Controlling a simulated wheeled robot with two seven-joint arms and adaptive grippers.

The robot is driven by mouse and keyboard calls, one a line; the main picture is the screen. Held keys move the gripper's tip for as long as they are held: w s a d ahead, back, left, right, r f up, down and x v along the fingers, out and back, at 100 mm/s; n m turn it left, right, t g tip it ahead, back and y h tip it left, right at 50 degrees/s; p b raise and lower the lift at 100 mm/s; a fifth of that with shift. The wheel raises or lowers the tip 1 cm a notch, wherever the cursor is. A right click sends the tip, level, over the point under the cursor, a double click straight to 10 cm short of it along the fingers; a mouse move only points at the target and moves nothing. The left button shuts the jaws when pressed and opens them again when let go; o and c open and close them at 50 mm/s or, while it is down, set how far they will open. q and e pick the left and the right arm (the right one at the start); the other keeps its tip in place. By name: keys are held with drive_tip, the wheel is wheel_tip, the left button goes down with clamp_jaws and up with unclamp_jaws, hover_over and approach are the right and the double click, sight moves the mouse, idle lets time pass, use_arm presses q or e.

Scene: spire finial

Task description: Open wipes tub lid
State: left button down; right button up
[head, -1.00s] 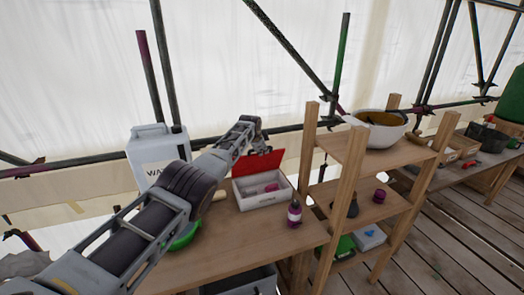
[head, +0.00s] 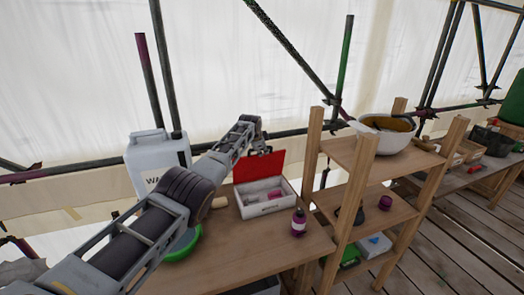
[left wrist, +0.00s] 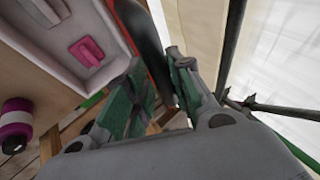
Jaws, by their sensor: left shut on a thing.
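The wipes tub is a white box (head: 267,208) with a label on its front, standing on the wooden bench. Its red lid (head: 264,166) is raised at the back edge, so the inside shows, with a pink thing (left wrist: 88,51) in it. My left gripper (head: 260,141) is at the top of the raised lid, behind it in the head view. My right gripper is in neither view.
A purple bottle (head: 299,222) stands on the bench at the tub's front right. A white jug (head: 152,155) and a green bowl (head: 184,246) are to the left. A wooden shelf unit (head: 352,185) stands close on the right. Scaffold poles run behind the bench.

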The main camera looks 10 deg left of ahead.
use_arm(q)
drive_tip(key=shift+w+a, duration=0.25)
idle(0.3)
drive_tip(key=c, duration=1.5)
unclamp_jaws()
drive_tip(key=shift+f, duration=0.1)
drive_tip(key=shift+o, duration=0.4)
drive_tip(key=shift+s+r, duration=0.15)
drive_tip(key=shift+r, duration=0.15)
drive_tip(key=shift+r, duration=0.15)
drive_tip(key=v, duration=1.1)
